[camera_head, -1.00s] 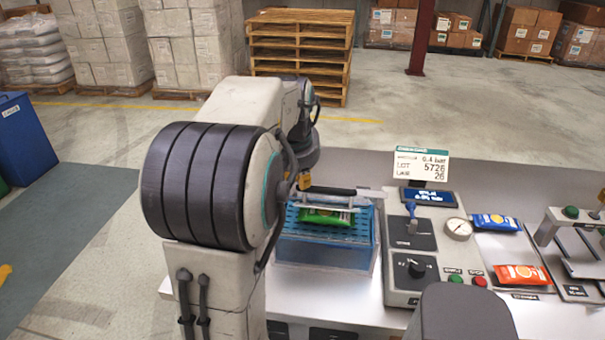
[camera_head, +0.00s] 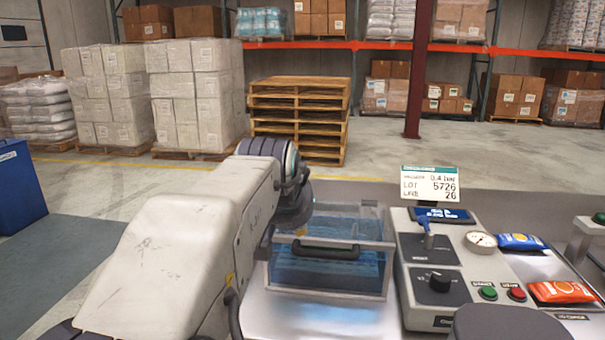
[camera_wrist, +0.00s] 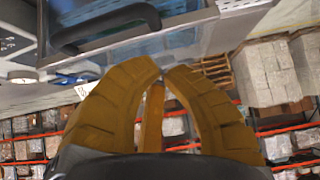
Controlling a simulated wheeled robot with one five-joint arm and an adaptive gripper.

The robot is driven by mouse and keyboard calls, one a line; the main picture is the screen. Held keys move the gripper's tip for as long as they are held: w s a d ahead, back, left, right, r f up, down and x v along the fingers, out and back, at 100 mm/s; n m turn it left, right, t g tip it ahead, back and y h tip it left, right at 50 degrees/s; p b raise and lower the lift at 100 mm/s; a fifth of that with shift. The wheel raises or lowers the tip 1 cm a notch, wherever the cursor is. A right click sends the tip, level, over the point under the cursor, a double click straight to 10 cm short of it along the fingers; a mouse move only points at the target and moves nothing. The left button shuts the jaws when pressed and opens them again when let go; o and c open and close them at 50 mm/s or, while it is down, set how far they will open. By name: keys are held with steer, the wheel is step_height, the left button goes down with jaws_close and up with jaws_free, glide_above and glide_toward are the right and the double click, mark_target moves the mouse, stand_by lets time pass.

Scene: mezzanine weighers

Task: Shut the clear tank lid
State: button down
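The clear tank (camera_head: 330,278) stands on the bench in front of my arm, bluish inside. Its clear lid (camera_head: 352,228) has a dark handle (camera_head: 325,250), which shows near the tank's front top edge. The lid lies low over the tank; I cannot tell whether it is fully seated. In the wrist view, the handle (camera_wrist: 105,28) is at the upper left, apart from my fingers. My gripper (camera_wrist: 163,70) has its yellow fingertips almost together, with nothing between them. In the head view the gripper is hidden behind my arm.
Right of the tank is a control panel (camera_head: 418,290) with a blue-handled lever (camera_head: 426,232), a gauge (camera_head: 481,241) and a sign (camera_head: 430,184). Blue (camera_head: 521,242) and orange (camera_head: 560,291) packets lie further right. Pallets (camera_head: 298,112) stand on the floor behind.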

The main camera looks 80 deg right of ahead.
mark_target(299, 243)
steer(key=shift+a+f+h+b, duration=0.2)
steer(key=shift+f+h+b, duration=0.2)
steer(key=shift+f+b, duration=0.85)
steer(key=shift+a+f+h+b, duration=0.2)
steer(key=shift+f+h+b, duration=0.2)
steer(key=shift+b, duration=1.55)
steer(key=shift+a+f+h+b, duration=0.2)
steer(key=shift+f+h+b, duration=0.2)
steer(key=shift+f+b, duration=0.85)
steer(key=shift+r+b, duration=0.35)
steer(key=shift+b, duration=0.25)
steer(key=shift+r, duration=0.1)
